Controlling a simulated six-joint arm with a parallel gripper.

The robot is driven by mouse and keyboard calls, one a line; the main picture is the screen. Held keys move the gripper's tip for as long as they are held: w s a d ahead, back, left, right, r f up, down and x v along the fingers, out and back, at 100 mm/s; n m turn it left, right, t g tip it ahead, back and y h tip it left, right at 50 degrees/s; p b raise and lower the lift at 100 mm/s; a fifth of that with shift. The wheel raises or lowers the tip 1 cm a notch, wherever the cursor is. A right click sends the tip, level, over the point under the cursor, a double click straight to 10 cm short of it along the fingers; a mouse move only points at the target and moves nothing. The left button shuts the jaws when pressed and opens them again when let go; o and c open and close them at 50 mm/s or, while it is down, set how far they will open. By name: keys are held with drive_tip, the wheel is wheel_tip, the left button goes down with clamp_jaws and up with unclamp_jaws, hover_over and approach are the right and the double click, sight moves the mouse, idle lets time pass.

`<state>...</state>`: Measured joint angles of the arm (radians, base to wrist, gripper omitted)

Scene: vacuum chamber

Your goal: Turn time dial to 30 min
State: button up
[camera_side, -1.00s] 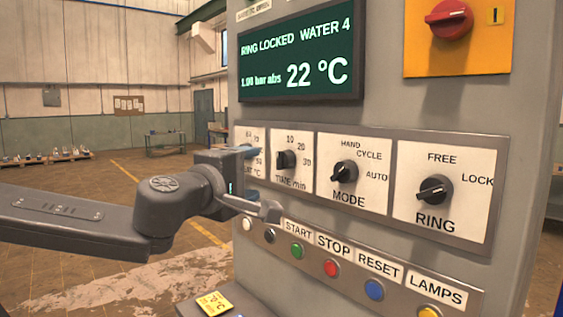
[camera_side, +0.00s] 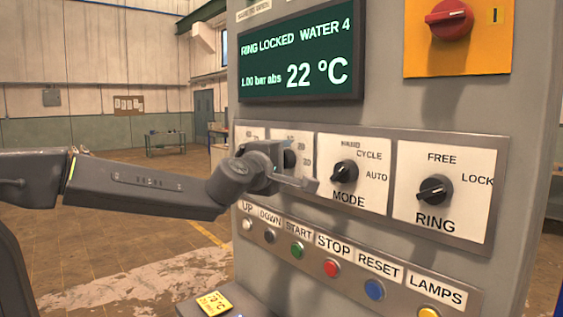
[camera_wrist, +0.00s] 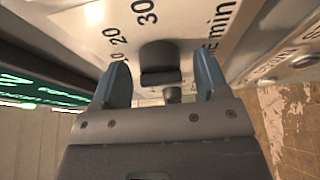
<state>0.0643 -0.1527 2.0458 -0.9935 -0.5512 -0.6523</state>
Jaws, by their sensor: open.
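The time dial (camera_wrist: 159,58) is a black knob on a white plate marked 20 and 30, with "min" beside it, in the wrist view. My gripper (camera_wrist: 162,78) is open, with one blue-grey finger on each side of the dial in that view. I cannot tell whether either finger touches it. In the side view my gripper (camera_side: 298,170) is in front of the time plate and hides most of it. Which mark the dial points to is not clear.
The mode dial (camera_side: 344,172) is close to the right of my gripper, and the ring dial (camera_side: 435,190) is farther right. A row of push buttons, including the green start button (camera_side: 297,250), runs below. The display (camera_side: 300,62) above reads 22 °C.

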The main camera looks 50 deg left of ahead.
drive_tip(key=shift+w+a, duration=0.15)
drive_tip(key=shift+w, duration=0.1)
drive_tip(key=c, duration=0.9)
